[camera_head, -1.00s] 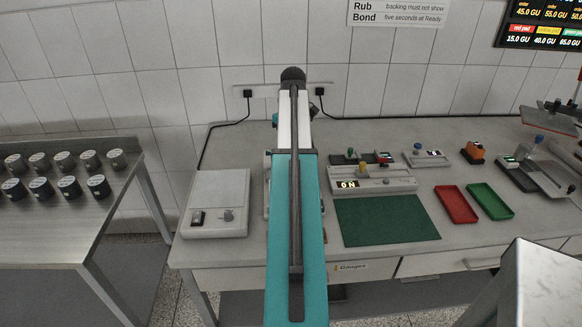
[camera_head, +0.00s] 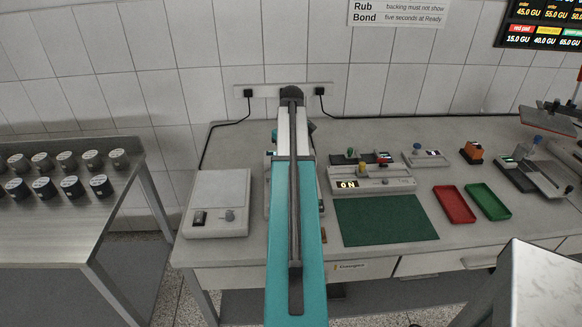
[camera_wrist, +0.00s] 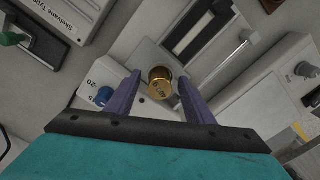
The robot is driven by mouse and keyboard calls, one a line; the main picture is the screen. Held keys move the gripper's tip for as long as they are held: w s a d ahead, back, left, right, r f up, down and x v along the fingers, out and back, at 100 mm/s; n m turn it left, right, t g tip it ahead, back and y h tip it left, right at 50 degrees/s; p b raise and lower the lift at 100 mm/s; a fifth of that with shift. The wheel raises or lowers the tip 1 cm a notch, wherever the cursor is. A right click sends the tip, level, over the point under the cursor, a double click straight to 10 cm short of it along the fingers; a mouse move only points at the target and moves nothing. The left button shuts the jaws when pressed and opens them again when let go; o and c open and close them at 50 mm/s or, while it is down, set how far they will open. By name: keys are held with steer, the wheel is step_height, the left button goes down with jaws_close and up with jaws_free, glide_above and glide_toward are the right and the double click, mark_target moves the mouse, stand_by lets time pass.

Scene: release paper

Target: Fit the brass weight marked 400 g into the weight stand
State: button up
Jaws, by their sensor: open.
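In the wrist view a brass weight (camera_wrist: 160,86) shows between the fingertips of my gripper (camera_wrist: 160,76). Its top carries a dark marking that is too small to read surely. The two purple fingers are spread, with a gap visible on each side of the weight; I cannot tell how far below them it is. The weight appears to be on a light grey plate (camera_wrist: 150,58), which may belong to the weight stand; I cannot tell. In the head view my teal arm hides my gripper and the brass weight.
A blue knob (camera_wrist: 104,96) sits close beside the left finger. A metal rod (camera_wrist: 232,54) lies beyond the right finger. In the head view a white box (camera_head: 217,204) stands left of my arm, and a green mat (camera_head: 386,220) lies right. Several dark canisters stand on the steel table (camera_head: 60,225).

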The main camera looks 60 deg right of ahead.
jaws_close()
stand_by(0.3)
steer(key=shift+r, duration=0.2)
steer(key=shift+r+b, duration=0.65)
steer(key=shift+r, duration=0.75)
steer(key=shift+s+r, duration=0.15)
steer(key=shift+s, duration=0.05)
steer(key=s+a+b, duration=0.1)
steer(key=s, duration=0.6)
steer(key=s+a+r+b, duration=0.1)
steer(key=s+a+b, duration=0.1)
steer(key=s, duration=0.6)
steer(key=shift+s+r, duration=0.15)
steer(key=shift+r, duration=0.15)
